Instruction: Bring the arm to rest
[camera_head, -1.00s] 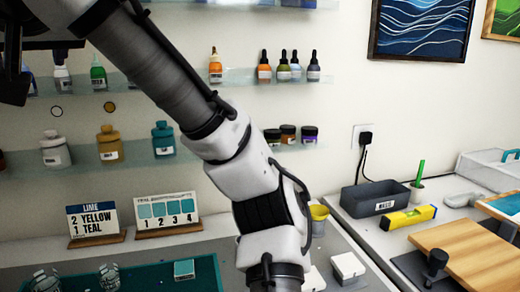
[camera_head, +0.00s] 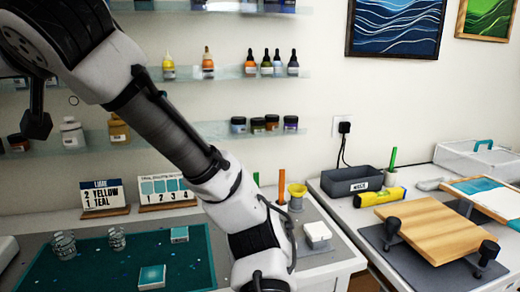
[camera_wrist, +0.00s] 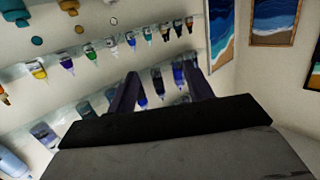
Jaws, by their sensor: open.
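My gripper (camera_wrist: 162,92) shows in the wrist view with its two dark fingers spread apart and nothing between them. It faces the wall shelves, and small bottles appear beyond the fingers. In the head view my arm runs from the upper left down to the bottom middle, in front of the shelves and the counter. The gripper itself is not visible in the head view.
A teal mat (camera_head: 100,268) on the left counter holds small clear jars and teal blocks. Shelves (camera_head: 245,72) of bottles line the wall. A yellow cup (camera_head: 297,190), a white block (camera_head: 317,232), a grey bin (camera_head: 350,180) and a wooden board (camera_head: 432,228) stand right of my arm.

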